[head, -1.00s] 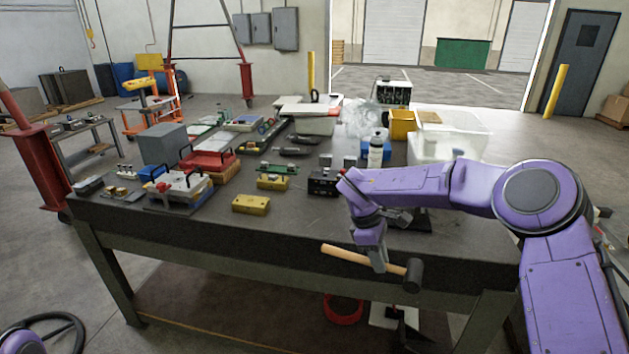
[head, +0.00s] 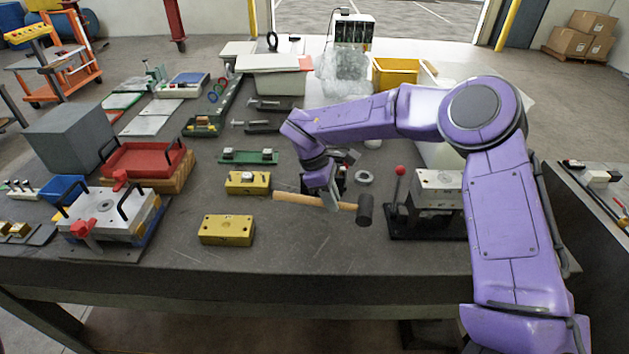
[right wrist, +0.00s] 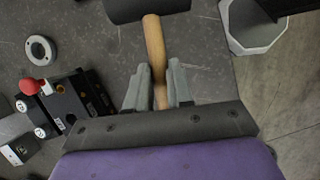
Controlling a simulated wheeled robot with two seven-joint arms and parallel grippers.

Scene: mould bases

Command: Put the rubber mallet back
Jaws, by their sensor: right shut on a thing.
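The rubber mallet (head: 365,210) has a black head and a pale wooden handle. In the head view it lies roughly level over the table, handle to the left and head to the right. My right gripper (head: 329,203) points down and is shut on the handle, between its middle and the head. In the right wrist view the handle (right wrist: 155,50) runs up from between the fingers of the gripper (right wrist: 160,82), and the black head (right wrist: 147,9) is cut by the top edge. My left gripper is in neither view now.
Two yellow blocks (head: 227,230) sit left of the mallet. A press with a red-knobbed lever (head: 400,171) stands to its right. A pale ring (head: 364,178) lies behind it. Further left are a red tray (head: 145,160) and a mould base (head: 110,211). The table's front strip (head: 330,262) is clear.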

